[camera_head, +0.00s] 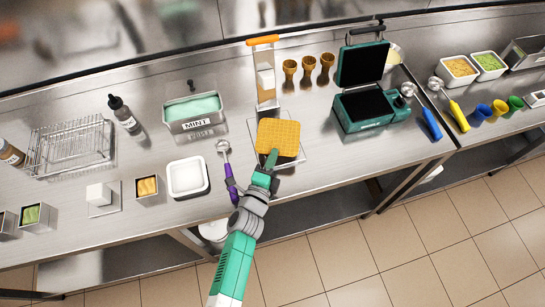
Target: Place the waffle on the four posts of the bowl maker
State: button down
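The waffle (278,135) is a flat golden square with a grid pattern. It sits over the base plate (256,128) of the bowl maker (266,75), a metal stand with an orange handle on top. The four posts are hidden under the waffle. I cannot tell whether the waffle rests on them or is held just above. My gripper (271,158) is at the waffle's near edge and overlaps it in the picture. Whether its fingers are shut on the waffle does not show.
A green waffle iron (365,105) stands open to the right, with several cones (308,65) behind. A scoop with a purple handle (231,182) lies close left of my gripper. A white tub (187,177) and a mint tub (193,112) stand further left.

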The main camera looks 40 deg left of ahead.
jog(key=shift+f+b, duration=0.4)
jog(key=shift+f, duration=0.1)
